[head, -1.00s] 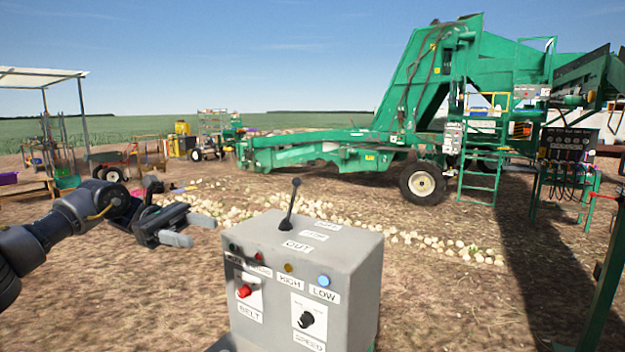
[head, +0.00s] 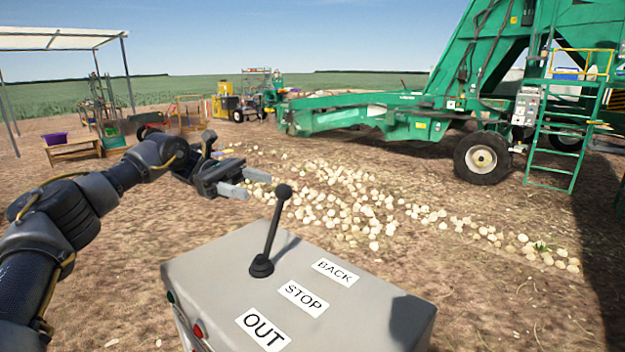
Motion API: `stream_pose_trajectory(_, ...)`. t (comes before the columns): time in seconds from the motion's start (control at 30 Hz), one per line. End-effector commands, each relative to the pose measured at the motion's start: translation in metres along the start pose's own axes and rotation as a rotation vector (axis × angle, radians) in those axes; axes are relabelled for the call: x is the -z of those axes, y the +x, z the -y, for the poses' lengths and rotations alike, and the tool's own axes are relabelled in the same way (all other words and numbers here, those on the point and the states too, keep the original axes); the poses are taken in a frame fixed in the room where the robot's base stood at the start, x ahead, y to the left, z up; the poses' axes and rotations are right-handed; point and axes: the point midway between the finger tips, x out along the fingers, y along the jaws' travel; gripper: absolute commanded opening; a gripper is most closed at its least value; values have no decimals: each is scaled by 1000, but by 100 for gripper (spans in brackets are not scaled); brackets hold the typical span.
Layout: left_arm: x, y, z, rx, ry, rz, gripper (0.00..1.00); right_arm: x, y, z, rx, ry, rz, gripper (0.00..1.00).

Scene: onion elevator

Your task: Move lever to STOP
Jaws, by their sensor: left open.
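A grey control box (head: 205,275) stands in front of me. A black lever (head: 272,228) with a round knob rises from its top, tilted slightly right in the picture. I cannot tell surely which label it stands at. White labels BACK (head: 335,272), STOP (head: 303,298) and OUT (head: 263,329) lie in a row beside the lever's base, BACK farthest from me. My left gripper (head: 246,182) is open and empty, left of the knob at about its height in the picture, apart from it. My right gripper is not in view.
A green onion elevator (head: 400,110) with a wheel (head: 481,159) and a ladder (head: 571,130) stands behind the box. Onions (head: 350,200) lie scattered on the soil. A wooden bench (head: 73,150) stands under a canopy at the far left. The air around the lever is clear.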

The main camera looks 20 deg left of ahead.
Motion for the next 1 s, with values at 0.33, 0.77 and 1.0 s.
stream_pose_trajectory(0.33, 2, 0, -1, -7, -4, 1, 52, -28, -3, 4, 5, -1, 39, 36)
stream_pose_trajectory(0.77, 2, 38, -1, 0, -5, 1, 52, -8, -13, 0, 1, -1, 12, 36)
stream_pose_trajectory(1.0, 1, 62, -1, 1, -6, 1, 52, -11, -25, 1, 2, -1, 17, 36)
